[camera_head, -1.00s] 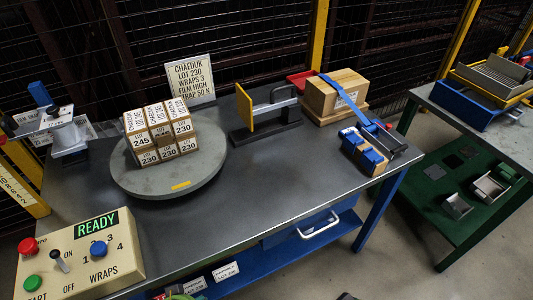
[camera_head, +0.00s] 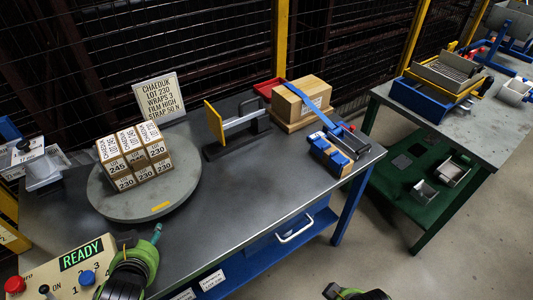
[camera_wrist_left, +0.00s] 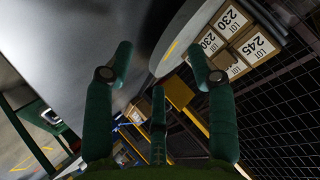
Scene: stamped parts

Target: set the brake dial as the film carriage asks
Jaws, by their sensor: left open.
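The film carriage (camera_head: 42,168) seems to be the grey-and-white unit at the left edge of the head view, with a blue part (camera_head: 9,129) above it. I cannot make out a brake dial or its markings there. My left gripper (camera_head: 143,236) is in front of the turntable, over the control panel's right side, apart from the carriage. Its green fingers are open and empty in the left wrist view (camera_wrist_left: 160,55). A black-and-green part of my right arm shows at the bottom edge; its fingers cannot be made out.
Several lot-labelled boxes (camera_head: 134,158) stand on the round turntable (camera_head: 112,205). The control panel (camera_head: 40,268) reads READY. A yellow-plated press (camera_head: 215,124), a carton (camera_head: 302,101) and a blue strapping tool (camera_head: 330,155) stand right.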

